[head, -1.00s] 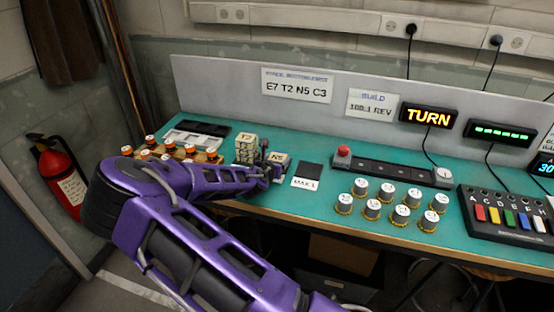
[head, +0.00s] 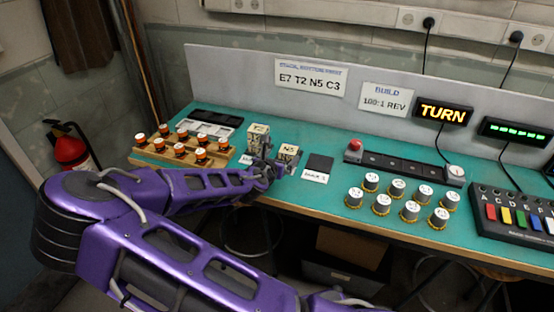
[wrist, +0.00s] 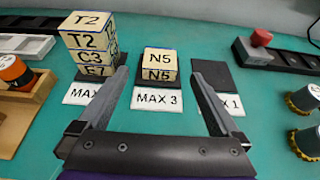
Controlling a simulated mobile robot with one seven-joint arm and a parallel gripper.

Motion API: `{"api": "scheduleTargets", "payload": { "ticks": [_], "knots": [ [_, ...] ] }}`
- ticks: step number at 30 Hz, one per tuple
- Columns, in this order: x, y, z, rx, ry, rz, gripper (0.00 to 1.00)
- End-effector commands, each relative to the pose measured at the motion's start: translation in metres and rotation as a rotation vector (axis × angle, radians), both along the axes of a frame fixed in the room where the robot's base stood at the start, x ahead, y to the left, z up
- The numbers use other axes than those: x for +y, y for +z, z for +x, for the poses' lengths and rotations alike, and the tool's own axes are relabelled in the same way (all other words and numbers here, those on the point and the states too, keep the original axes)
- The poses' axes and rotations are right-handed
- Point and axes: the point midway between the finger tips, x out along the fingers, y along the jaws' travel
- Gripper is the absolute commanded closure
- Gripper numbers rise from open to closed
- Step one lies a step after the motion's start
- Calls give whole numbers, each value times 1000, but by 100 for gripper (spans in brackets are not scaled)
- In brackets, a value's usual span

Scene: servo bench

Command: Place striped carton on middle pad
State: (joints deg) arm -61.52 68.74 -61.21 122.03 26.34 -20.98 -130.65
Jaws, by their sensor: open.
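A stack of cream cartons (head: 258,138) stands on the left pad; in the wrist view, its faces read T2 (wrist: 87,25), C3 (wrist: 90,57) and E7 (wrist: 95,70) from top to bottom. A single cream carton marked N5 (wrist: 159,62) sits on the middle pad, above a label reading MAX 3 (wrist: 157,99); it also shows in the head view (head: 289,153). I cannot make out stripes on any carton. The dark right pad (head: 320,163) is bare. My gripper (wrist: 160,76) is open and empty, its fingers on either side of the view toward the N5 carton.
A wall sign (head: 311,77) reads E7 T2 N5 C3.

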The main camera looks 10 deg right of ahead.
Motion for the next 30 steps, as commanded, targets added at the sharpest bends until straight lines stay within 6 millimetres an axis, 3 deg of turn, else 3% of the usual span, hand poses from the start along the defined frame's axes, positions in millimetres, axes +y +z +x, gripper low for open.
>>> {"api": "scheduleTargets", "payload": {
  "ticks": [6, 12, 26, 30],
  "knots": [
    [16, 11, -23, 1, 2, -1, 1],
    [20, 15, -30, 0, 0, 0, 1],
    [21, 16, -29, -4, 1, 7, 1],
    [43, 33, -13, -71, 21, 103, 1]
  ]
}}
